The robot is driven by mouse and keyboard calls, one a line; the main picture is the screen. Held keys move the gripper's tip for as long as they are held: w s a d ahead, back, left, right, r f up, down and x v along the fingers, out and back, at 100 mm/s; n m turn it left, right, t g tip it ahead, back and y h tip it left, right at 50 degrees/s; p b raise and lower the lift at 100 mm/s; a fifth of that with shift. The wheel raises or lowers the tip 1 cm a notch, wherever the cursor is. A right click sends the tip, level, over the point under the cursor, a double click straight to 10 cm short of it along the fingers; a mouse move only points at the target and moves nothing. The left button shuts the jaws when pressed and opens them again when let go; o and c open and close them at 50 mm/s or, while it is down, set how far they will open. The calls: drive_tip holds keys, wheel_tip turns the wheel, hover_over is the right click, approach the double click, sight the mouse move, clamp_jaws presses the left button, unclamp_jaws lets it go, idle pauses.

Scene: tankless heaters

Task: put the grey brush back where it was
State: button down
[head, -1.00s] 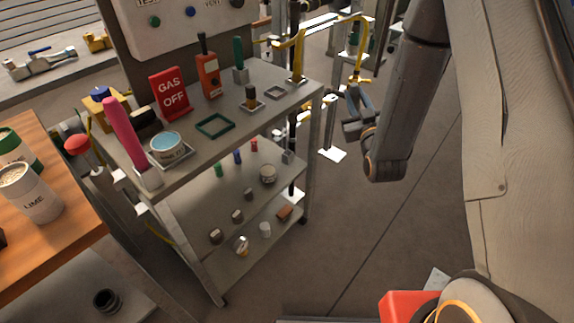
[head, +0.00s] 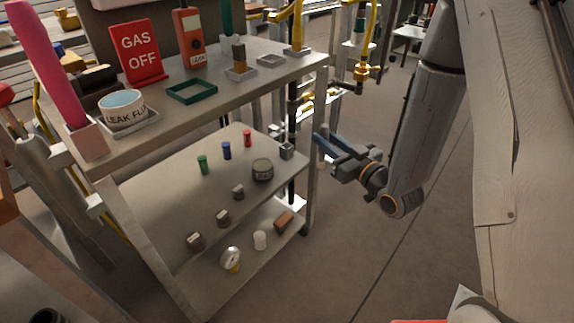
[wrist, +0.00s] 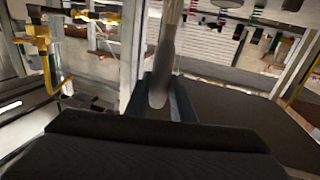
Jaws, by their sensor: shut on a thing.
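My gripper (head: 322,142), with blue fingers, is in the head view just right of the cart (head: 318,75), below its top shelf level. In the wrist view my gripper (wrist: 160,92) is shut on the grey brush (wrist: 163,68). The brush's smooth grey handle lies between the fingers, and its paler far part runs off the top edge. I cannot make out the brush in the head view. The cart's top shelf bears an empty green square frame (head: 192,92) and a small empty grey tray (head: 270,60).
The top shelf also holds a red GAS OFF sign (head: 138,50), a leak fluid tub (head: 123,110), a pink-handled item (head: 48,60) and a brown-and-black item (head: 239,55) in a tray. Yellow pipes (head: 366,45) stand behind the cart. Floor (head: 375,245) right of the cart is clear.

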drive_tip(key=shift+a+f, duration=0.15)
drive_tip(key=shift+f, duration=0.15)
drive_tip(key=shift+w+a, duration=0.15)
drive_tip(key=shift+a, duration=0.05)
drive_tip(key=b+x, duration=0.3)
drive_tip(key=x, duration=1.4)
wheel_tip(320, 180, down, 7)
drive_tip(key=b, duration=0.1)
drive_tip(key=shift+a, duration=0.2)
drive_tip(key=shift+f+b, duration=0.15)
drive_tip(key=shift+b, duration=0.15)
drive_tip(key=c, duration=1.5)
unclamp_jaws()
